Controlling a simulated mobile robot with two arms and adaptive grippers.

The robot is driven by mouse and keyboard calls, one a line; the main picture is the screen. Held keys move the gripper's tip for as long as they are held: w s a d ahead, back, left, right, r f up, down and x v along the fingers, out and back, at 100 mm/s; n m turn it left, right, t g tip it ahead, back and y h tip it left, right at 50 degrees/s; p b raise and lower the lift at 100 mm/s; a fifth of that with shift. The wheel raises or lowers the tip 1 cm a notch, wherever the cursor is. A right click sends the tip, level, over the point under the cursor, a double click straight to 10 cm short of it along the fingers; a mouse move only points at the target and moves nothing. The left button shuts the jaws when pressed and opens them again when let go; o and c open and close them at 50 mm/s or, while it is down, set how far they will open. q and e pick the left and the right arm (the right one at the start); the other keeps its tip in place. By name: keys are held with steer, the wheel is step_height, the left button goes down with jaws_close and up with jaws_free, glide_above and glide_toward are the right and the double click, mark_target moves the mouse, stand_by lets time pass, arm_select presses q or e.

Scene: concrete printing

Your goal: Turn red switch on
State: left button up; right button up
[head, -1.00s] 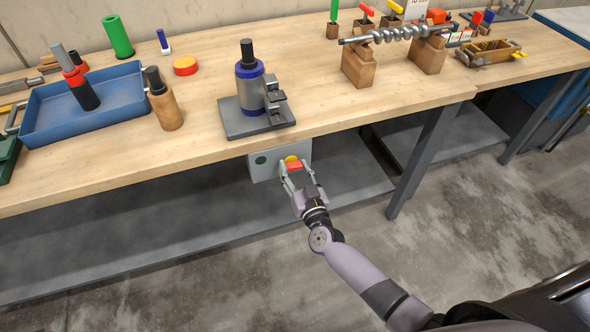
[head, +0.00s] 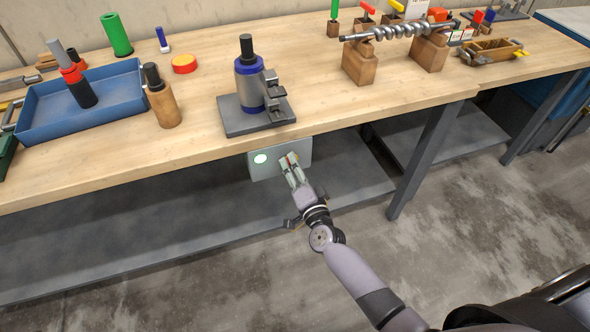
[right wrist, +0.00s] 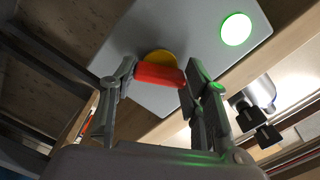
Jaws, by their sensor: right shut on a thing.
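A grey switch box (head: 267,171) hangs under the front edge of the workbench. The red switch (right wrist: 158,75) sits on a yellow round base (right wrist: 157,57) on the box's face. My right gripper (head: 289,160) is at the box, with its fingers shut on the red switch, one on each side. In the head view its fingers hide most of the switch. The round green lamp (head: 260,158) left of the switch glows bright; it also shows lit in the right wrist view (right wrist: 236,28). My left gripper is not in view.
Above the box, the wooden bench top (head: 205,135) carries a grey and blue cylinder device (head: 250,88), a blue tray (head: 110,109) and a metal shaft on wooden blocks (head: 360,62). A grey lower shelf (head: 200,222) lies beneath. Open concrete floor lies at the front.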

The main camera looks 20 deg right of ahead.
steer(key=m+b, duration=0.1)
steer(key=m, duration=0.4)
steer(key=shift+m, duration=0.3)
stand_by(0.5)
steer(key=o, duration=1.2)
steer(key=shift+c, duration=0.2)
steer(key=s, duration=1.2)
steer(key=shift+d, duration=0.2)
